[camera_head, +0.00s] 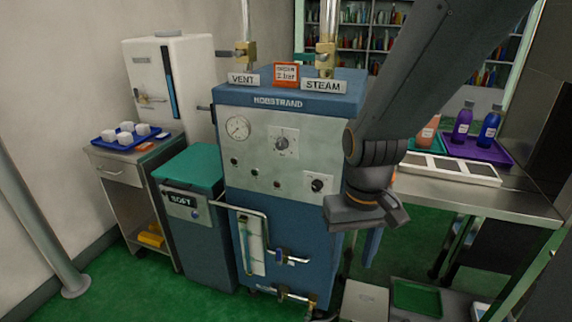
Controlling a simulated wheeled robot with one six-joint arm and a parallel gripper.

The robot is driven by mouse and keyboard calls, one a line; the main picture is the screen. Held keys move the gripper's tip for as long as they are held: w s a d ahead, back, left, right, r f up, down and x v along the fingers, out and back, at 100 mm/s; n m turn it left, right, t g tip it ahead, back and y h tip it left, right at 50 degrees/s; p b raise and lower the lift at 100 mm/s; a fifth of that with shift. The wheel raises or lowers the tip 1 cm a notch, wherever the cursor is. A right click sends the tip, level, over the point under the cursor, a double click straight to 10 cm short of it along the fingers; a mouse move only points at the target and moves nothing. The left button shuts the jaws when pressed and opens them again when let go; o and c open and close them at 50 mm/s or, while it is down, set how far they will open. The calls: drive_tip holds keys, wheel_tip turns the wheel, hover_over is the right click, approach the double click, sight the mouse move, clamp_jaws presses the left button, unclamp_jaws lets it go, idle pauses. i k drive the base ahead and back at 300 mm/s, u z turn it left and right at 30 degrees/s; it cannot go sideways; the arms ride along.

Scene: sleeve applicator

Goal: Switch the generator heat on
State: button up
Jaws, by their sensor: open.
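The blue generator (285,240) stands upright in the middle of the view. Its pale front panel (262,169) carries a pressure gauge (238,128), a large dial (283,142) at the centre, a dark knob (318,184) at the lower right and several small round lamps or buttons. I cannot read which control is the heat switch or its setting. My gripper (368,212) is open and looks empty, just right of the dark knob and apart from it in the picture. My arm hides the generator's upper right side.
VENT (243,78) and STEAM (323,86) valves top the generator. A blue SOFT cabinet (187,225) stands left, by a side table (117,172). A steel bench (520,200) with trays and bottles is at right. A pipe loop (265,245) juts from the generator's lower front.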

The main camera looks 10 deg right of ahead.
sight(317, 185)
drive_tip(key=u, duration=0.8)
drive_tip(key=k, duration=0.75)
drive_tip(key=z, duration=1)
drive_tip(key=i, duration=0.5)
drive_tip(key=z, duration=0.05)
